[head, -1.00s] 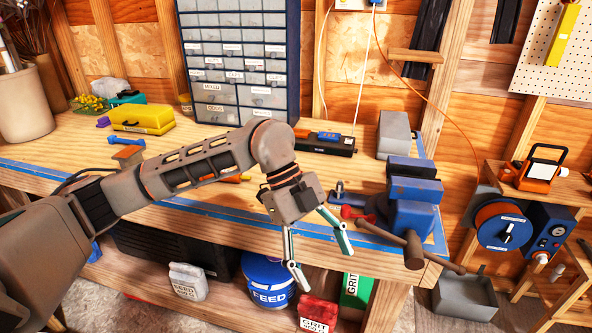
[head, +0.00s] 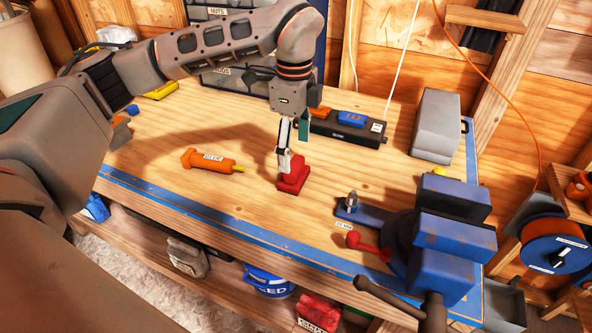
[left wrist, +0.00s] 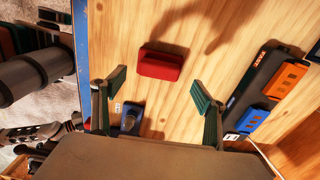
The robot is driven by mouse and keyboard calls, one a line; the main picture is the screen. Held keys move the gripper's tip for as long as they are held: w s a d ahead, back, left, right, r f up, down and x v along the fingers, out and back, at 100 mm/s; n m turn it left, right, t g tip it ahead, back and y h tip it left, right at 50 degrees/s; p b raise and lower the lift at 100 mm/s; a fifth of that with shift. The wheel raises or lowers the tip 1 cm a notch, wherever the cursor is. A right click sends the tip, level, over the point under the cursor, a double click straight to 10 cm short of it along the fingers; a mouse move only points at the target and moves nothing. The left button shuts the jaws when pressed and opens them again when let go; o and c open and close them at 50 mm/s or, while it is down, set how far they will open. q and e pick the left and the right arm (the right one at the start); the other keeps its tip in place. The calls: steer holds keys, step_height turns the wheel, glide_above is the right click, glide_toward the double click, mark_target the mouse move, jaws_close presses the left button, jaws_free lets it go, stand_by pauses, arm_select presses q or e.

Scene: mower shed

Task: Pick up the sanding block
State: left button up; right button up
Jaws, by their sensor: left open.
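The sanding block appears to be the red block (head: 292,174) lying on the wooden bench top. It also shows in the left wrist view (left wrist: 160,65), ahead of the fingertips and roughly between their lines. My left gripper (head: 292,148) points down just above and behind the block in the head view, its near finger overlapping the block's edge. In the left wrist view the left gripper (left wrist: 157,84) has its green-padded fingers spread wide with nothing between them. I cannot tell whether a finger touches the block.
An orange glue bottle (head: 208,161) lies left of the block. A black power strip (head: 346,127) with blue and orange parts is behind it. A blue vise (head: 440,240) stands at the right front, a grey box (head: 437,125) at the back right. Bare bench surrounds the block.

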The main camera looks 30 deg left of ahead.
mark_target(294, 163)
arm_select(q)
step_height(294, 163, down, 5)
steer(key=shift+s+f+p, duration=0.1)
steer(key=shift+p, duration=0.35)
steer(key=c, duration=1.2)
